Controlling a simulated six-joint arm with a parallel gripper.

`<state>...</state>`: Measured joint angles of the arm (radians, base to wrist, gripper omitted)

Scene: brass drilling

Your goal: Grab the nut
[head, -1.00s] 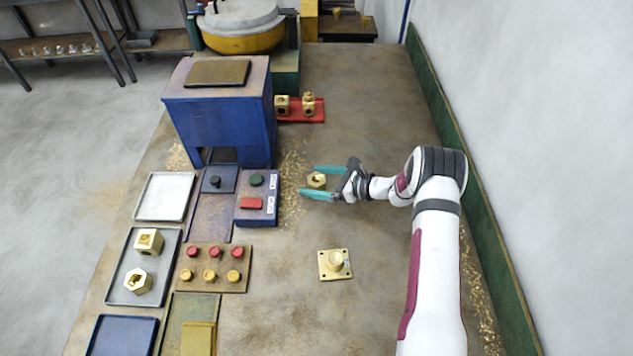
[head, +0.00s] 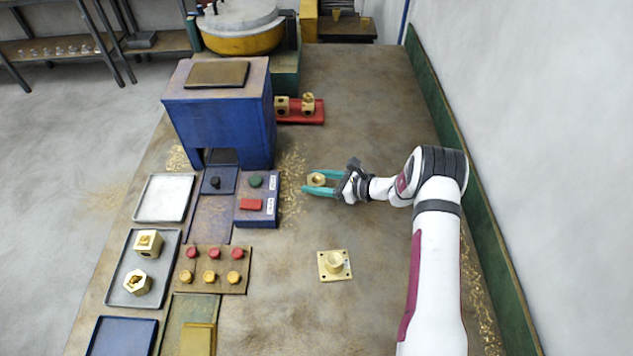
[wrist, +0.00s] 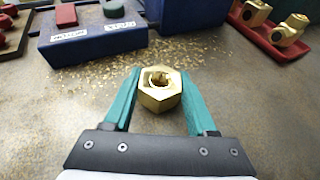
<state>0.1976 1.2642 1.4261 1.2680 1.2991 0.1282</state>
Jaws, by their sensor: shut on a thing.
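A brass hex nut (head: 316,180) is between the teal fingers of my gripper (head: 320,181), on the table to the right of the blue control box. In the wrist view, the nut (wrist: 160,88) faces up with its dark hole showing, and the fingers of my gripper (wrist: 160,92) press on its left and right sides near their tips. My gripper is shut on the nut. I cannot tell whether the nut touches the table.
A control box (head: 257,201) with red and green buttons and a blue machine (head: 222,125) stand left. A red rack (head: 300,117) with brass parts is behind. A brass flanged piece (head: 334,264) lies in front. A tray (head: 128,290) holds two brass pieces.

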